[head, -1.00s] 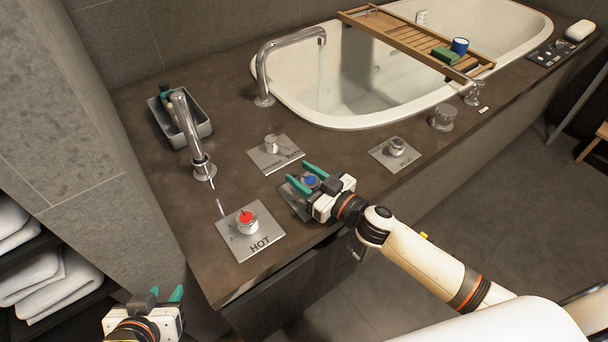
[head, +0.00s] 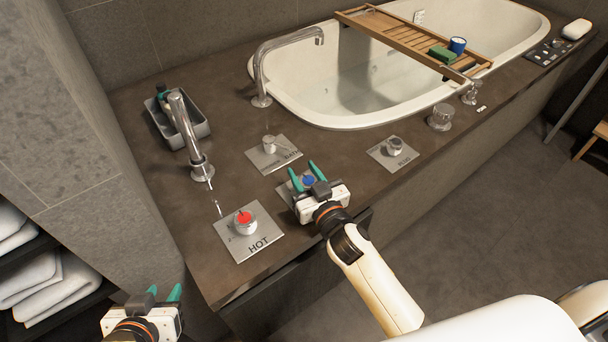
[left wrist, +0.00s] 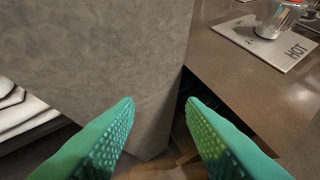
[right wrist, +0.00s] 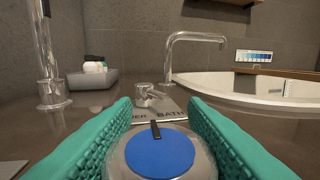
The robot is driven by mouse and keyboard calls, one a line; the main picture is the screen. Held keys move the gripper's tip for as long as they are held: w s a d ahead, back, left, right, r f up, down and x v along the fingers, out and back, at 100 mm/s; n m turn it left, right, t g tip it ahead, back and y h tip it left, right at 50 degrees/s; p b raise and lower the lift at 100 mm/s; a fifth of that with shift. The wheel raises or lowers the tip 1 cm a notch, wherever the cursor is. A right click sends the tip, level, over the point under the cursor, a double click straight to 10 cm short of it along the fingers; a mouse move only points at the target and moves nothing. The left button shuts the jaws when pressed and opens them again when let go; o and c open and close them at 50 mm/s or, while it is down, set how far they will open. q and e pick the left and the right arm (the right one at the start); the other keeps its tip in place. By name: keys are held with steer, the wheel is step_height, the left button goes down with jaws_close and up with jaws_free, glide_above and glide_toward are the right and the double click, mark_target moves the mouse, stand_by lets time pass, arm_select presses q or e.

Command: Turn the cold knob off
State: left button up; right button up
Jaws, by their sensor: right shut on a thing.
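The cold knob, with a blue cap, shows in the head view (head: 309,181) and fills the lower middle of the right wrist view (right wrist: 160,155). A black mark on its cap points up, toward the far side, in the right wrist view. My right gripper (head: 304,175) is shut on the knob, a finger on each side. The plate under the knob is mostly hidden by the gripper. My left gripper (head: 163,294) is open and empty, off the front left of the counter; its parted fingers show in the left wrist view (left wrist: 160,125).
The red-capped hot knob (head: 244,222) sits on its plate left of the cold knob. A diverter lever (head: 270,145), another plated knob (head: 394,146), a spout (head: 190,135) and a grey tray (head: 198,128) stand on the counter. The bathtub (head: 350,118) lies behind.

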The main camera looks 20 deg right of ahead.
steer(key=shift+r, duration=0.1)
steer(key=o, duration=1)
arm_select(q)
steer(key=s+g, duration=0.1)
steer(key=s+a+f+g, duration=0.1)
steer(key=s, duration=0.1)
steer(key=s+f+g+p, duration=0.1)
steer(key=shift+s+a+f+y, duration=0.25)
steer(key=shift+s+a+y, duration=0.1)
steer(key=shift+y, duration=0.05)
arm_select(e)
steer(key=s, duration=0.4)
steer(key=s+d, duration=0.1)
steer(key=s, duration=0.7)
steer(key=shift+d, duration=0.4)
steer(key=shift+w, duration=0.1)
